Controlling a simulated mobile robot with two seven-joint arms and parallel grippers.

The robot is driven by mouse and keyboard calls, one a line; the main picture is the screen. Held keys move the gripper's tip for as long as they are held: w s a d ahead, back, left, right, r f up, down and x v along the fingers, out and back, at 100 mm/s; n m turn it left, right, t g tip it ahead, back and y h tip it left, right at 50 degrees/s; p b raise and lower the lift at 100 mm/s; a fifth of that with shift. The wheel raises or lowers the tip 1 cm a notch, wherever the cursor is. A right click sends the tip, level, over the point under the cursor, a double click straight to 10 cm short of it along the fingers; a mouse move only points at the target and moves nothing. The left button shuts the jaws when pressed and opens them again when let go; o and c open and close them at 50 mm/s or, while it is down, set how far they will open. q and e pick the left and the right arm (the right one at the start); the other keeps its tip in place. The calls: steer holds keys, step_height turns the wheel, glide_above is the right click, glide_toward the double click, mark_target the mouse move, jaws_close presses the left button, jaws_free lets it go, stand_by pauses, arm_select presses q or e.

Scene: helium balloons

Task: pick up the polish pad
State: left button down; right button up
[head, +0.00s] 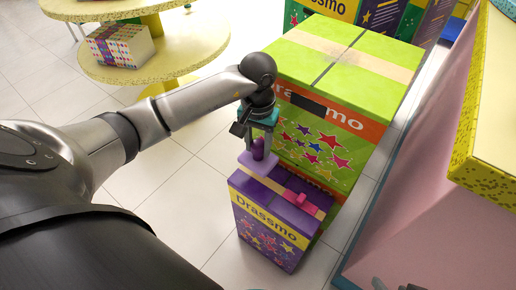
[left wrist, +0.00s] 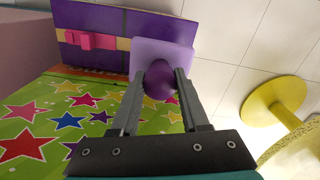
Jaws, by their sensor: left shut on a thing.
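The polish pad (head: 245,159) has a flat lilac plate and a dark purple rounded knob. My left gripper (head: 259,149) comes down over it and is shut on the knob, with the plate below the fingertips. In the left wrist view the pad (left wrist: 176,53) sits between the fingers (left wrist: 160,75), its knob partly hidden by them. The pad is at the back left corner of the purple box's top; I cannot tell whether it touches the box. Small dark parts at the bottom right edge of the head view may be my right gripper, mostly cut off.
The purple Drassmo box (head: 262,223) carries a pink item (head: 300,201). A larger green box (head: 340,62) stands right behind. A yellow tiered stand (head: 190,48) holds a dotted gift box (head: 121,46). A pink-sided yellow counter (head: 440,205) is at right. Tiled floor is clear at left.

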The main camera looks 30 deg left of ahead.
mark_target(258, 143)
arm_select(q)
step_height(258, 143, up, 3)
steer(key=shift+p, duration=0.5)
step_height(258, 143, up, 10)
steer(key=p, duration=0.3)
arm_select(e)
step_height(258, 143, down, 9)
steer(key=s+d+g, duration=0.1)
steer(key=s+g, duration=0.1)
steer(key=shift+d+r+g+h, duration=0.2)
steer(key=shift+g+h, duration=0.1)
steer(key=shift+g, duration=0.1)
steer(key=shift+s, duration=0.1)
